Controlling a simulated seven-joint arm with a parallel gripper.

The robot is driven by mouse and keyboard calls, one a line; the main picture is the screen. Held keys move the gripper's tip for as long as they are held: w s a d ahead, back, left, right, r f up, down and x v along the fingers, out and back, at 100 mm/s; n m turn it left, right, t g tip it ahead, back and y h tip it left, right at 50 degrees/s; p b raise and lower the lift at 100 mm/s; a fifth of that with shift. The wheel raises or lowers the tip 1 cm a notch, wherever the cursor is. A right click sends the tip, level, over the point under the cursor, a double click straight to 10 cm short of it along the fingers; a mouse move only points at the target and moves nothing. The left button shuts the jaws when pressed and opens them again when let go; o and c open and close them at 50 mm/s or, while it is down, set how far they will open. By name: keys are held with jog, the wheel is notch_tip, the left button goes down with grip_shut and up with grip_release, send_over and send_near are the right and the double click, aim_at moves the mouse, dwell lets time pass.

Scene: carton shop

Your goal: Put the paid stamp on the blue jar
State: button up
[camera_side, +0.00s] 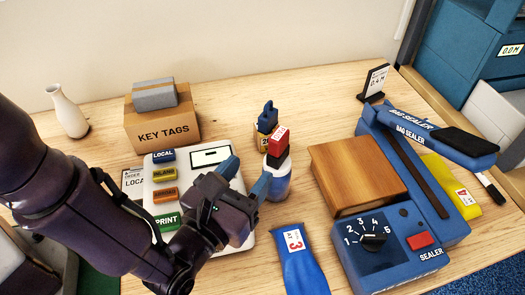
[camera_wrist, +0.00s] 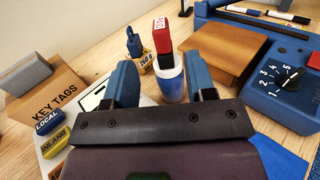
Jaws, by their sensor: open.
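The blue jar (camera_side: 276,184), white with a blue band, stands on the table just beyond my gripper; it also shows in the wrist view (camera_wrist: 171,88). A red stamp (camera_side: 279,138) with a black lower part and a white label is at the jar's top; it also shows in the wrist view (camera_wrist: 161,36). I cannot tell whether it rests on the rim or sits inside. My gripper (camera_side: 246,176) is open and empty, its blue fingers pointing toward the jar. In the wrist view the jar and stamp appear between the fingers, closer to the right one.
A blue stamp (camera_side: 267,115) on a yellow block stands behind the jar. Left are the white key panel (camera_side: 233,192) and the KEY TAGS carton (camera_side: 162,128). Right are a wooden block (camera_side: 358,172) and the blue bag sealer (camera_side: 400,262). A blue pouch (camera_side: 302,270) lies in front.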

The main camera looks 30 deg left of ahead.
jog(key=shift+s, duration=0.8)
jog(key=w+a+r+n+g+y, duration=0.2)
jog(key=a+r+n+y, duration=0.25)
jog(key=a, duration=0.25)
jog(key=w+a+r+n+g+y, duration=0.2)
jog(key=a+r+n+g+y, duration=0.1)
jog(key=a+r+n+y, duration=0.25)
jog(key=s+a+r+n+g, duration=0.2)
jog(key=s+a+n+g, duration=0.15)
jog(key=a+n, duration=0.3)
jog(key=s+a+r+n+g, duration=0.2)
jog(key=a+n+g, duration=0.3)
jog(key=a, duration=0.2)
jog(key=s+a+r+n+h, duration=0.1)
jog(key=s+r+n+h, duration=0.2)
jog(key=s+n+h, duration=0.2)
jog(key=s+a+r+n+t+h, duration=0.1)
jog(key=s+a+r+n+h, duration=0.1)
jog(key=s+n+h, duration=0.3)
jog(key=shift+s+r+n, duration=0.7)
jog(key=shift+n, duration=1.55)
